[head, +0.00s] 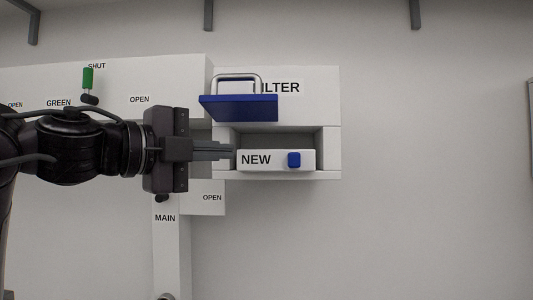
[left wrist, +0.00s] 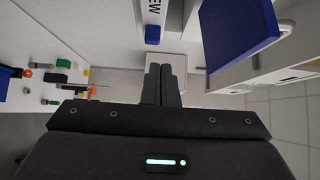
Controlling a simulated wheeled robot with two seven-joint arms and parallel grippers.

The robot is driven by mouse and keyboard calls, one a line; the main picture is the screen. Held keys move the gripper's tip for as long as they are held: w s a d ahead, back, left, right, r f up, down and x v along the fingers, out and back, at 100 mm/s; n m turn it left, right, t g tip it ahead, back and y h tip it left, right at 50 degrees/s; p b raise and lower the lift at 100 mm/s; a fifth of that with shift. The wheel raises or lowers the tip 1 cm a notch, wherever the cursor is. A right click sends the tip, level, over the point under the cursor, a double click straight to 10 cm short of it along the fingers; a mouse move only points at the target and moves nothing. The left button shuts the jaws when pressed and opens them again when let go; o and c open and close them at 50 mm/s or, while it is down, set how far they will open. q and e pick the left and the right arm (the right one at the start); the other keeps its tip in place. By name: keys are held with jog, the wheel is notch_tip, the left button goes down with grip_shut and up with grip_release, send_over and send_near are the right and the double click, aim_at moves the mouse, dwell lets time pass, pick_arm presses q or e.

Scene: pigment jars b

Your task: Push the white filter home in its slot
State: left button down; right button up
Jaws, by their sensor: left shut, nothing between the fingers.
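The white filter (head: 271,160), marked NEW and with a blue knob (head: 294,160), sits in the lower slot of the white FILTER housing (head: 332,150). A dark gap shows above it; how deep it sits is hard to tell. It also shows at the top of the left wrist view (left wrist: 153,12). My left gripper (head: 230,151) is shut and empty, its fingertips at the filter's left end in the head view. In the left wrist view the fingertips (left wrist: 163,70) appear just short of the blue knob; contact cannot be told. My right gripper is not in view.
A blue flap (head: 240,108) with a metal handle (head: 237,78) stands raised above the slot, close over my left gripper; it also shows in the left wrist view (left wrist: 238,30). A green-handled valve (head: 88,78) is at upper left. The wall right of the housing is clear.

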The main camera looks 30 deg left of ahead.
pick_arm(q)
jog(key=p, duration=0.3)
send_near(280, 153)
jog(key=w+d, duration=0.2)
jog(key=d, duration=0.1)
jog(key=w, duration=0.1)
jog(key=w+a, duration=0.1)
jog(key=w, duration=0.1)
jog(key=shift+a+p, duration=0.15)
jog(key=shift+p, duration=0.2)
jog(key=shift+w+a, duration=0.3)
jog(key=shift+a, duration=0.05)
jog(key=shift+w+d, duration=0.1)
